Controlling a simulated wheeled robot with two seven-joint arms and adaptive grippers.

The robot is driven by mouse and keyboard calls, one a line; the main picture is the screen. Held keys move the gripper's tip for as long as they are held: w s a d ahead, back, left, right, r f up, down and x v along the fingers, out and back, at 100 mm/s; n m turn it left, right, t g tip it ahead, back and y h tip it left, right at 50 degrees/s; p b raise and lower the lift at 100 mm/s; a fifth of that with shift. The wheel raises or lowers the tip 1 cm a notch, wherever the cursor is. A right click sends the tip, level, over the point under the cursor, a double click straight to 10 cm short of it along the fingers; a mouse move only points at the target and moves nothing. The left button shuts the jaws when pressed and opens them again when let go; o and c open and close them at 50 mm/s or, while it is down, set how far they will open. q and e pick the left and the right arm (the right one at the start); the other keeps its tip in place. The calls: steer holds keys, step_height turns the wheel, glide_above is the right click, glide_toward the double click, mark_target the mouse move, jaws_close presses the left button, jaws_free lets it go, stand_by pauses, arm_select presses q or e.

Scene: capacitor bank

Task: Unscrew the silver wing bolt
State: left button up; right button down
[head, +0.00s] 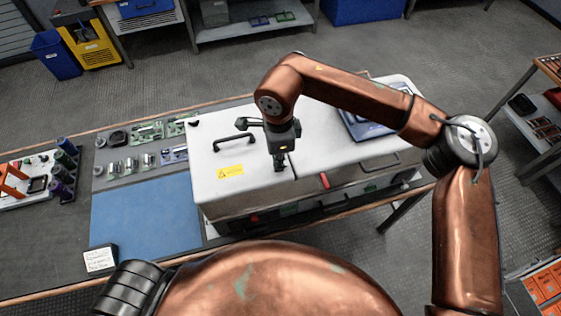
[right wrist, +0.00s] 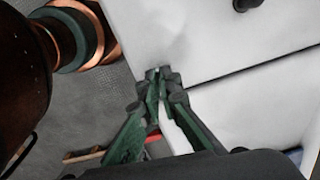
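The silver wing bolt cannot be made out in either view; anything at my right fingertips is too small or hidden to tell. The white cabinet (head: 225,190) lies on the bench, with a black handle and a seam across its top. My right gripper (head: 279,167) points down at the cabinet top, right of the yellow label and close to the seam. In the right wrist view, the green fingers of my right gripper (right wrist: 159,76) come together at their tips over the white panel. I see nothing clearly held between them. My left gripper is out of view.
A yellow warning label (head: 230,171) and a black handle (head: 234,142) are left of my gripper. A red tab (head: 324,181) shows at the cabinet's front edge. A blue mat (head: 145,215) lies clear to the left, with circuit boards (head: 146,132) behind it.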

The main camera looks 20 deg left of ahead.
steer(key=shift+s+f+n, duration=0.2)
steer(key=shift+f+n, duration=0.3)
steer(key=shift+f, duration=0.1)
steer(key=c, duration=2)
jaws_free()
steer(key=shift+w+a, duration=0.1)
steer(key=shift+c, duration=0.2)
steer(key=shift+r, duration=0.2)
steer(key=shift+w+r, duration=0.1)
steer(key=shift+r, duration=0.05)
step_height(320, 180, up, 12)
